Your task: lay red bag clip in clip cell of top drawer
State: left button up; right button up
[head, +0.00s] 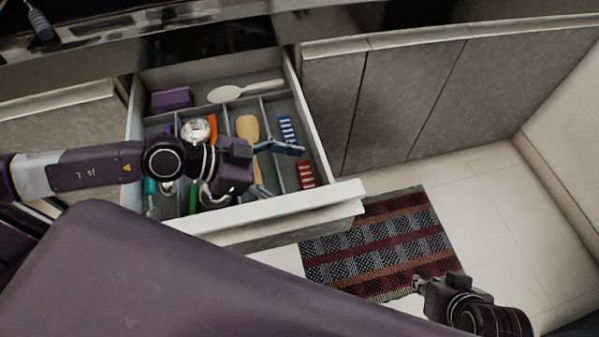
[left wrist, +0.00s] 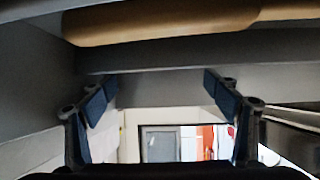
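The top drawer (head: 345,193) is pulled open and divided into cells. The red bag clip (head: 305,175) lies in the rightmost cell, near the drawer's front. A blue striped clip (head: 287,130) lies in the same cell, farther back. My left gripper (head: 273,169) is over the drawer, just left of the red clip and apart from it. Its blue-padded fingers are spread with nothing held; they also show apart in the left wrist view (left wrist: 160,105). My right gripper (head: 418,285) hangs at lower right over the rug, and its finger opening is too small to judge.
Other cells hold a wooden spoon (head: 248,127), an orange-handled tool (head: 212,128) and several utensils. A purple box (head: 171,99) and a pale spoon (head: 240,91) lie at the back. A patterned rug (head: 380,245) covers the floor right of the drawer.

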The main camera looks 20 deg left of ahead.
pick_arm(q)
jog(key=o, duration=0.3)
jog(key=shift+r, duration=0.1)
notch_tip(320, 180, up, 10)
dwell(0.5)
dwell(0.6)
